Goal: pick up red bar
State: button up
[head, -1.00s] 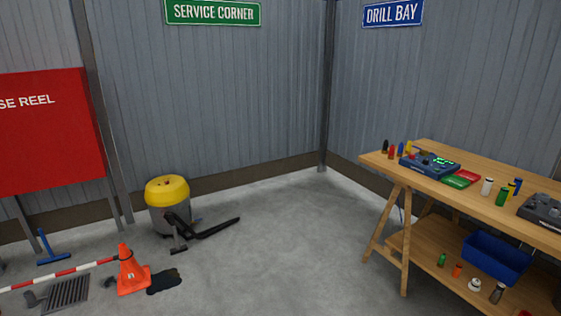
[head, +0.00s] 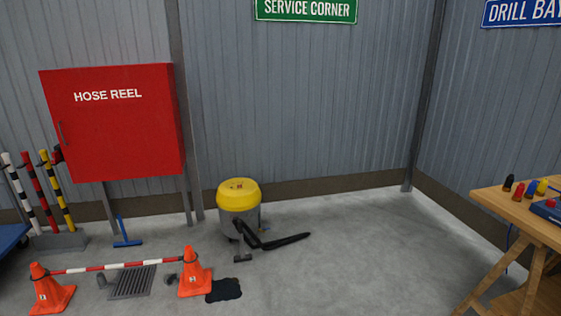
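A red bar with dark bands (head: 40,190) leans in a grey stand (head: 62,241) at the far left of the head view. It is between a black-and-white bar (head: 20,183) and a yellow-and-black bar (head: 58,190). A separate red-and-white striped bar (head: 118,266) spans low between two orange cones, the left cone (head: 50,290) and the right cone (head: 194,272). My gripper is not in view.
A red hose reel cabinet (head: 115,122) stands behind. A blue squeegee (head: 125,232), floor drain (head: 132,283), dark puddle (head: 223,290) and yellow-topped vacuum (head: 239,205) with its hose are on the floor. A wooden table (head: 505,207) is at right. Open floor lies between vacuum and table.

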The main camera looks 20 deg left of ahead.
aim_at(179, 258)
jog(key=i+j+u, duration=0.2)
jog(key=i+u, duration=0.65)
jog(key=i+l+u, duration=0.15)
jog(key=i+u, duration=0.3)
jog(key=i, duration=0.15)
jog(key=i+l+u, duration=0.1)
jog(key=i+u, duration=0.35)
jog(key=i, duration=1.55)
jog(key=i+z, duration=0.15)
jog(key=i, duration=1.1)
